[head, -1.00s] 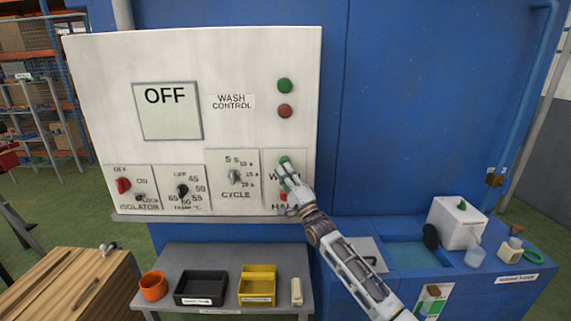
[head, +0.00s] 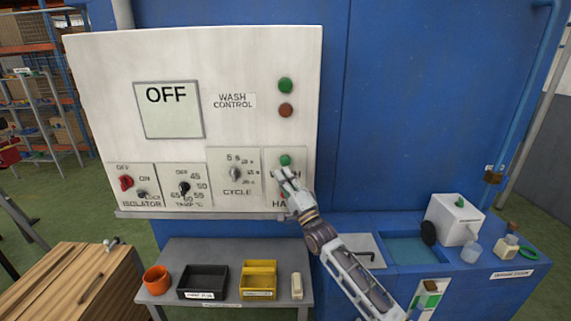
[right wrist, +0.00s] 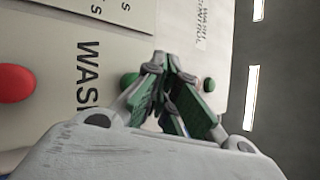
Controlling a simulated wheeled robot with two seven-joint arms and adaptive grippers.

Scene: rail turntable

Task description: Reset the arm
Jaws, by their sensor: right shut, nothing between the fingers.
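The white wash control panel (head: 230,60) fills the left half of the head view, and its display (head: 168,110) reads OFF. My right gripper (head: 281,174) is shut and empty in front of the wash plate at the panel's lower right. It is just below the green button (head: 285,160) and covers part of the plate's lettering. My left gripper is not in view.
The panel carries a red isolator knob (head: 126,182), a temperature knob (head: 184,188) and a cycle knob (head: 235,174). Below stands a grey table (head: 225,314) with trays and an orange cup (head: 157,279). A blue sink bench (head: 440,280) lies right of my arm.

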